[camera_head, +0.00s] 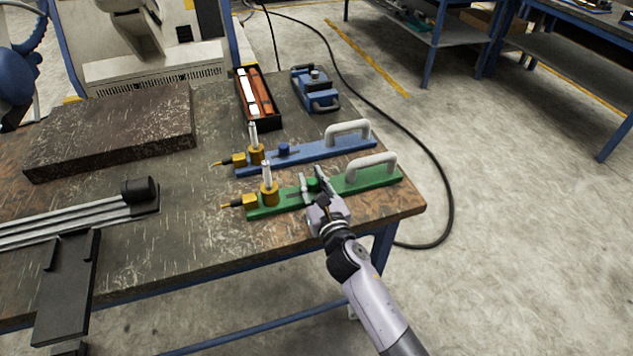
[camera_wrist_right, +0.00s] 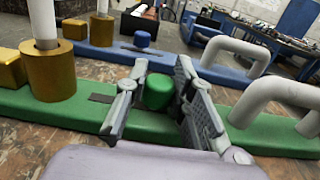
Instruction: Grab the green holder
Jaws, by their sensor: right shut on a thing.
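The green holder (camera_head: 349,186) is a long flat green bar on the table's right part. It has a brass cylinder with a white rod (camera_head: 268,185) at its left end, a light grey handle (camera_head: 372,163) at its right end and a green knob in the middle. My right gripper (camera_head: 313,184) reaches in from the front, its fingers on either side of the knob. In the right wrist view the green knob (camera_wrist_right: 159,91) sits between the two fingers, and the gripper is shut on it. The holder rests on the table. My left gripper is not in view.
A similar blue holder (camera_head: 318,151) lies just behind the green one. Behind it are a black tray (camera_head: 261,110) and a blue device (camera_head: 316,92). A dark slab (camera_head: 110,130) and grey rails (camera_head: 70,221) lie to the left. The table edge is close in front.

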